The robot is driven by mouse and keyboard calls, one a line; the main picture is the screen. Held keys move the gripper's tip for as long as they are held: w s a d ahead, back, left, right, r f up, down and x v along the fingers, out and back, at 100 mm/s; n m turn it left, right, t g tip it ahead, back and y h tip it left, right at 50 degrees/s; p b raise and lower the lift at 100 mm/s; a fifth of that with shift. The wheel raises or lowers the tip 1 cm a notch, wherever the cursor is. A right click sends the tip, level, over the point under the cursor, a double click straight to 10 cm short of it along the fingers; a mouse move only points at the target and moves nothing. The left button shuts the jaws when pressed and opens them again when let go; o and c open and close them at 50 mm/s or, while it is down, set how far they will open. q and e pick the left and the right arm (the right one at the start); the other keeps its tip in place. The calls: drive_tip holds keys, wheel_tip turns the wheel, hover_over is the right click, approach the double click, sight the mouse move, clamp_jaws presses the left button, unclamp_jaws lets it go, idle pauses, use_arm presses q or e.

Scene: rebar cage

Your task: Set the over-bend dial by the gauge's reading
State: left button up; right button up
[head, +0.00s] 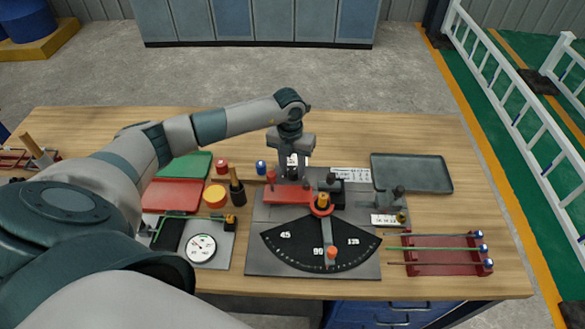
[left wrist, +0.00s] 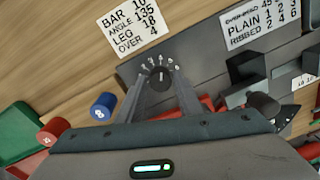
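The over-bend dial is a black knob (left wrist: 160,78) ringed by small white numbers, centred in the left wrist view. My left gripper (left wrist: 161,88) has one finger on each side of it; whether they press on the knob I cannot tell. In the head view my left gripper (head: 292,168) points down at the back of the bending plate (head: 262,213) and mostly hides the dial. The gauge (head: 201,248) is a round white dial on a grey plate at the front left. Its needle shows, but the reading is too small to read. My right gripper is not in view.
A card (left wrist: 137,25) reads BAR 10, ANGLE 135, LEG 18, OVER 4. A second card (left wrist: 255,27) lists PLAIN and RIBBED values. A red bending arm (head: 287,193) and a black angle scale (head: 290,243) lie in front. A grey tray (head: 412,172) and red bar rack (head: 440,268) are right.

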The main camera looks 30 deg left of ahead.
use_arm(q)
drive_tip(key=c, duration=0.6)
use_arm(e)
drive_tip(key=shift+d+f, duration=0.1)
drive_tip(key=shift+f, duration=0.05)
use_arm(q)
drive_tip(key=shift+f+m+b, duration=0.1)
drive_tip(key=shift+m+b, duration=0.5)
drive_tip(key=shift+b, duration=0.4)
drive_tip(key=m+b, duration=0.7)
drive_tip(key=b, duration=0.2)
drive_tip(key=shift+w+a, duration=0.1)
drive_tip(key=shift+w, duration=0.05)
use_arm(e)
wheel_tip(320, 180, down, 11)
use_arm(q)
drive_tip(key=shift+m+b, duration=0.7)
drive_tip(key=shift+b, duration=0.2)
drive_tip(key=shift+m+b, duration=1.2)
drive_tip(key=shift+r, duration=0.2)
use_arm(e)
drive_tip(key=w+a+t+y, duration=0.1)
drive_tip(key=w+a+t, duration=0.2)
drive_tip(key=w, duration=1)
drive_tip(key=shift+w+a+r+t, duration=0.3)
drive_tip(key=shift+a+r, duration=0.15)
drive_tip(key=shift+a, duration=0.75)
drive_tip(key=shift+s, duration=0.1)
